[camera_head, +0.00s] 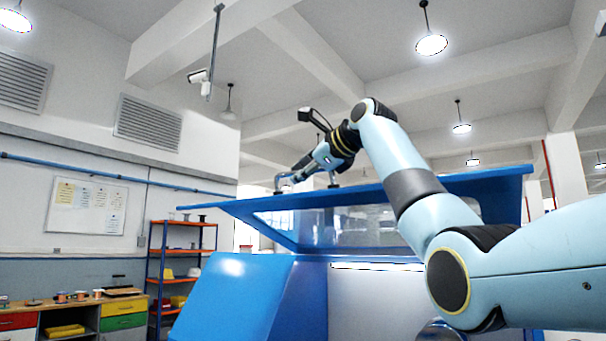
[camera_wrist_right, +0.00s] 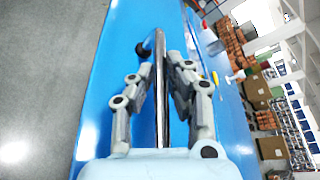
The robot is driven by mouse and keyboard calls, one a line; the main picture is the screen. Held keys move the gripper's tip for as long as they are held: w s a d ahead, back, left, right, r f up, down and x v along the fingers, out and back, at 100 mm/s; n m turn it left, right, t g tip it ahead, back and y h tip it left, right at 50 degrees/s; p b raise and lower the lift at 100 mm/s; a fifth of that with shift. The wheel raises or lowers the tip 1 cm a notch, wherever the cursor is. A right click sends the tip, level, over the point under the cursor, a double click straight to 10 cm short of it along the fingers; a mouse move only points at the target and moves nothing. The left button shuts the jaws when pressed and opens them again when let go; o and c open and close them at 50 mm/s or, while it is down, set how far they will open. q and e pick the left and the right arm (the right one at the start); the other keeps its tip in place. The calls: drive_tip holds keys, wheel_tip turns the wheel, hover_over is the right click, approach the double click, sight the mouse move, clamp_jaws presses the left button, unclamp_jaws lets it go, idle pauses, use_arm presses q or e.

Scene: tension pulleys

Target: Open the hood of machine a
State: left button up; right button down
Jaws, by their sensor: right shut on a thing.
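The blue machine (camera_head: 235,295) stands in front of me. Its blue hood (camera_head: 480,184), with a clear window, is raised and tilted, with a gap between its rim and the body. My right gripper (camera_head: 290,181) is at the hood's upper face near its left part, at the handle. In the right wrist view my right gripper (camera_wrist_right: 163,68) is shut on the metal bar handle (camera_wrist_right: 159,45), which runs between its fingers over the blue hood surface (camera_wrist_right: 120,70). My left gripper is not in view.
A whiteboard (camera_head: 87,207) hangs above the bench. My right arm crosses above the hood's right part. Grey floor (camera_wrist_right: 45,70) shows in the wrist view.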

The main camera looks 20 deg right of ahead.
wheel_tip(320, 180, down, 14)
drive_tip(key=s+a+n+b, duration=0.1)
drive_tip(key=a+b, duration=0.1)
drive_tip(key=b, duration=0.6)
drive_tip(key=shift+s+a+n+t+h+b, duration=0.15)
drive_tip(key=shift+s+n+t+h+b, duration=0.15)
drive_tip(key=shift+s+n+t+b, duration=0.1)
drive_tip(key=shift+r, duration=0.15)
